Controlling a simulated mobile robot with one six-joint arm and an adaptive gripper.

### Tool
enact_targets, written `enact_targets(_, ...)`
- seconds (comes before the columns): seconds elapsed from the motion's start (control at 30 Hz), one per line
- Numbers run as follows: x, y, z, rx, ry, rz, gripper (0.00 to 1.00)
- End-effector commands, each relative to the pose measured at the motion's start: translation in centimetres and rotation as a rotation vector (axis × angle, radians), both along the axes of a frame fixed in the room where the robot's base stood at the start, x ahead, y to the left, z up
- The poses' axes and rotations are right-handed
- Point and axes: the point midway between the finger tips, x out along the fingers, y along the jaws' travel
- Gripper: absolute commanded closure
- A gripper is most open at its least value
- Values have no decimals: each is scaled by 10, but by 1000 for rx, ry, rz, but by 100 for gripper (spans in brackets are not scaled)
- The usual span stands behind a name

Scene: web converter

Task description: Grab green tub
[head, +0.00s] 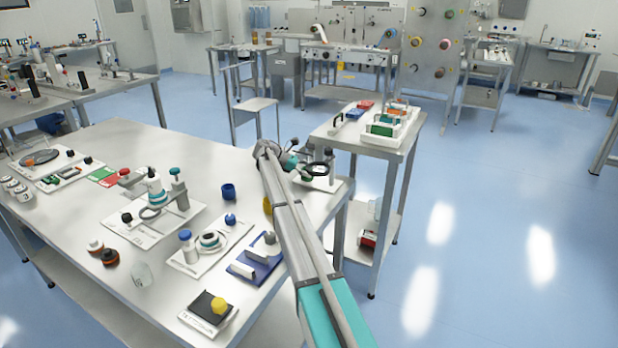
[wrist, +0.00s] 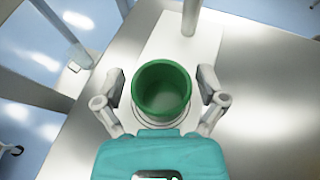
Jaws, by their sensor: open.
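The green tub (wrist: 162,112) is round and open at the top, and I look down into it in the wrist view. It stands upright on a pale round base on a white plate (wrist: 183,40). My gripper (wrist: 160,84) is open, with one finger on the left of the tub and one on the right. A gap shows between each finger and the tub wall. In the head view my gripper (head: 287,159) is at the far right end of the metal table (head: 190,145). A small green patch shows beside my arm there; I cannot tell if it is the tub.
A dark ring fixture (head: 318,169) stands close to the right of my gripper. A blue cup (head: 228,191) and several white plates with parts lie to the left. A side table (head: 372,140) with a loaded tray stands behind. Bare tabletop shows right of the tub.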

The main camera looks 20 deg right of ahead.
Motion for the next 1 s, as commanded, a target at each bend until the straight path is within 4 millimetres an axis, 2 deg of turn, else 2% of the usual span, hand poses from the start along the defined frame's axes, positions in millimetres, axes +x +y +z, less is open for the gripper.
enact_targets(0.2, -7, -12, -7, 0, 0, -1, 10)
enact_targets(0.73, -7, -12, -6, 0, 0, 0, 10)
enact_targets(0.77, -7, -12, -6, 0, 0, 0, 14)
enact_targets(1.0, -7, -12, -6, 0, 0, -1, 58)
